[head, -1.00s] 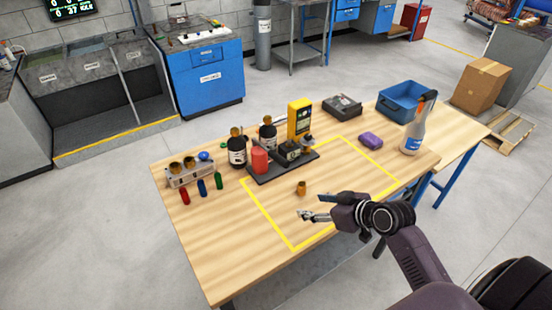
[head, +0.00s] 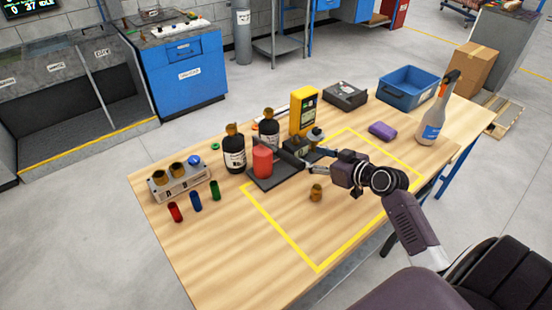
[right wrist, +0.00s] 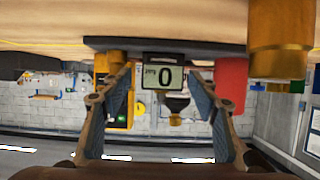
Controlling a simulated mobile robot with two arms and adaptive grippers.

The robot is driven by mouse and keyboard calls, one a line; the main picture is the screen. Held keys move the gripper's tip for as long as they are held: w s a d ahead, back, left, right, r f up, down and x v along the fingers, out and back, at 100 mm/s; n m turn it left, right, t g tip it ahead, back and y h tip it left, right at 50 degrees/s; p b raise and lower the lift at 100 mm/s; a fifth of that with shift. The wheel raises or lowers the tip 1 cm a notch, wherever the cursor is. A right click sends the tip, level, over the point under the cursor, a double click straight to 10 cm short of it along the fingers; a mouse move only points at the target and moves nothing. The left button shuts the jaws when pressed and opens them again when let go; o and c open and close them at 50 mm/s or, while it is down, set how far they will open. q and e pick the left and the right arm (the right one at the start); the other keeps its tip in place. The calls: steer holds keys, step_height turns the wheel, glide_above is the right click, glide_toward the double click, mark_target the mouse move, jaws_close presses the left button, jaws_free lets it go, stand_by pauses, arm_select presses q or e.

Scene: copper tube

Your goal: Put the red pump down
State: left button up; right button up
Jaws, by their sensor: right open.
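The red cylinder (head: 262,160), the only red thing here that could be the pump, stands upright on a dark base plate (head: 262,184) on the table. It also shows in the right wrist view (right wrist: 231,78), which is upside down, beside one finger. My right gripper (head: 312,160) is open and empty over the right part of the plate. In the right wrist view my right gripper (right wrist: 160,82) has its fingers either side of a small display unit (right wrist: 163,78) reading 0; I cannot tell whether they touch it. My left gripper is out of view.
A small brass piece (head: 316,192) stands inside the yellow outline, near my gripper. Dark bottles (head: 234,154) and a yellow meter (head: 303,110) stand close behind the plate. A purple block (head: 382,130) and spray bottle (head: 434,118) are rightward. The front table area is clear.

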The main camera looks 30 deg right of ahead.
mark_target(302, 151)
steer(key=shift+w+a+p, duration=0.15)
steer(key=shift+w+p, duration=0.25)
steer(key=shift+w, duration=0.25)
steer(key=p+x, duration=0.1)
steer(key=x, duration=0.3)
steer(key=shift+w+a+f, duration=0.1)
steer(key=shift+w+a, duration=0.05)
steer(key=shift+a, duration=0.05)
steer(key=shift+w+f, duration=0.2)
steer(key=c, duration=0.7)
jaws_close()
steer(key=shift+w+r, duration=0.15)
steer(key=shift+r, duration=0.35)
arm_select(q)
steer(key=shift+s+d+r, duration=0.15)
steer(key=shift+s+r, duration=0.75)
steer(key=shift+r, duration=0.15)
arm_select(e)
steer(key=shift+w+d+f, duration=0.1)
